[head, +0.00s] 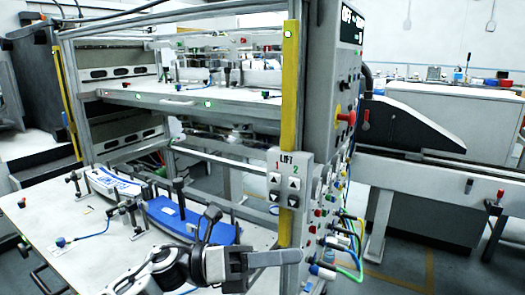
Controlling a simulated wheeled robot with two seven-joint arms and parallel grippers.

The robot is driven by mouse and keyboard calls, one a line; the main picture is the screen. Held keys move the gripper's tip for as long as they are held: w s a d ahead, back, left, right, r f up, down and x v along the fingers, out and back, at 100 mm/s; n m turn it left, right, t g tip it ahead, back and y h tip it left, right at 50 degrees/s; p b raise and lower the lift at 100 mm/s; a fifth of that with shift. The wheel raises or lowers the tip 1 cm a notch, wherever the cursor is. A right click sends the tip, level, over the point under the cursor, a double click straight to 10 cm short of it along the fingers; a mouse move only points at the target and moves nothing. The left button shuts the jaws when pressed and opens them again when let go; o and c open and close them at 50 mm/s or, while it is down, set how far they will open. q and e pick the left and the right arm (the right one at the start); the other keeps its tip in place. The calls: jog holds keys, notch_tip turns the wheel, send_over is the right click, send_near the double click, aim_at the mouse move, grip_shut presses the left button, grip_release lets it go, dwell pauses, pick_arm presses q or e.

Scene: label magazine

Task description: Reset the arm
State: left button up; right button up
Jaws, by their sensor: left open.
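My left arm (165,270) comes in at the bottom of the head view, bent over the front of the white table. My left gripper (272,258) is at its end, pointing right, just in front of the foot of the yellow post. It is open, and I see nothing held in it. The gap between its fingers is hard to make out from this angle. My right arm and gripper are not in view.
Blue-and-white label magazines (185,222) sit on the white table (45,215) behind my arm. The yellow post (288,130), a lift button box (287,180) and a panel with coloured hoses (345,240) stand close by. Open floor (425,275) lies right.

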pick_arm(q)
jog(key=w+a+f+n+t+y, duration=0.1)
jog(key=a+f+n+t+y, duration=0.35)
jog(key=n+t, duration=0.7)
jog(key=a+f+n+t+y, duration=0.35)
jog(key=f+n+t, duration=0.25)
jog(key=n, duration=1.1)
jog(key=s+a+f+n+g+y, duration=0.3)
jog(key=s+a+f+n+y, duration=0.1)
jog(key=s+f+n, duration=0.3)
jog(key=s+a+f+n+g+y, duration=0.3)
jog(key=s+a+f+n+y, duration=0.2)
jog(key=f, duration=0.7)
jog(key=s+n, duration=0.2)
jog(key=n, duration=0.1)
jog(key=shift+s+a+f, duration=0.15)
jog(key=shift+s+a, duration=0.1)
jog(key=shift+s, duration=0.15)
